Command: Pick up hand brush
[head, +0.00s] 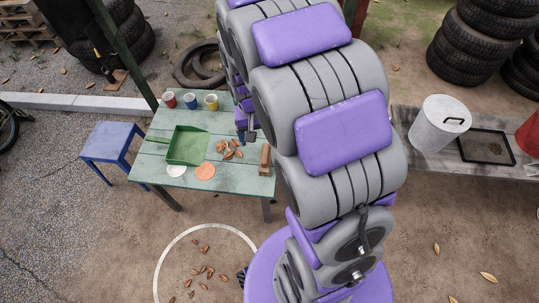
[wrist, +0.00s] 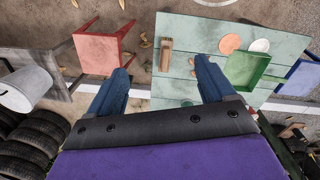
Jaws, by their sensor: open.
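The hand brush (head: 265,160), brown with a pale bristle side, lies near the right edge of the green plank table (head: 225,182). In the wrist view the brush (wrist: 165,56) shows ahead of the fingertips, within the gap between them. My gripper (head: 245,130) is open and empty, above the table's right side toward its far edge. Its two blue fingers show wide apart in the wrist view (wrist: 164,68). It is apart from the brush. My arm hides part of the area to the right of the table.
A green tray (head: 188,145), a pile of leaves (head: 228,149), an orange disc (head: 205,171), a white disc (head: 177,171) and three cups (head: 190,101) are on the table. A blue stool (head: 108,142) stands left. A red stool (wrist: 101,44) shows in the wrist view.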

